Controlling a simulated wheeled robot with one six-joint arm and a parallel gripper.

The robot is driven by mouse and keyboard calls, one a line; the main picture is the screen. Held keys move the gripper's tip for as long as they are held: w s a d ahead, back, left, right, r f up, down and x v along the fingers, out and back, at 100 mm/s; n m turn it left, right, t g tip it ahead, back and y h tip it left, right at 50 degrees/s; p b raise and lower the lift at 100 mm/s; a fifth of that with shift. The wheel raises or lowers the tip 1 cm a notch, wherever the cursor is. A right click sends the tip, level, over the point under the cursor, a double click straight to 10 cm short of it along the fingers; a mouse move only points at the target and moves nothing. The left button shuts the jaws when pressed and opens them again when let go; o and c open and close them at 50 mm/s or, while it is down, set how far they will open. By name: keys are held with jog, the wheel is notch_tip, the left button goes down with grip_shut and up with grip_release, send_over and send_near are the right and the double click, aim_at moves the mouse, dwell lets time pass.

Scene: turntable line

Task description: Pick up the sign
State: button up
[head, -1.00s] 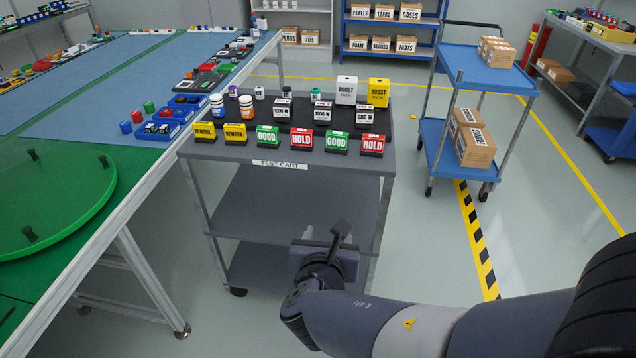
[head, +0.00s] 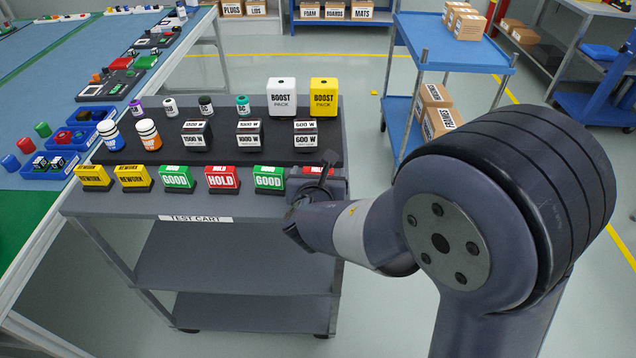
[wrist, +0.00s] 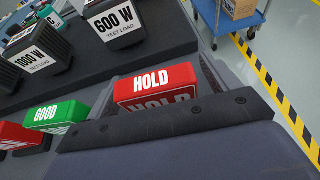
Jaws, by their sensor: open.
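Several block signs stand in a row along the front of the test cart (head: 150,205): two yellow REWORK signs (head: 93,177) (head: 133,178), green GOOD signs (head: 177,179) (head: 268,179) and red HOLD signs. The left HOLD sign (head: 222,179) is in full view. The right HOLD sign (head: 311,171) is partly hidden behind my gripper (head: 320,182) in the head view. In the wrist view the right HOLD sign (wrist: 158,88) is upright just beyond a dark gripper part that covers its lower face. My gripper is open; I cannot tell whether it touches the sign.
A GOOD sign (wrist: 58,112) is close left of the right HOLD sign. Test-load blocks (head: 305,135) and white and yellow boost packs (head: 282,98) (head: 323,97) stand behind on a dark raised step. A blue trolley (head: 455,45) stands at the right.

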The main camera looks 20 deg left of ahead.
jog(key=shift+c, duration=0.2)
jog(key=c, duration=1.1)
jog(key=shift+o, duration=0.2)
jog(key=shift+r, duration=0.15)
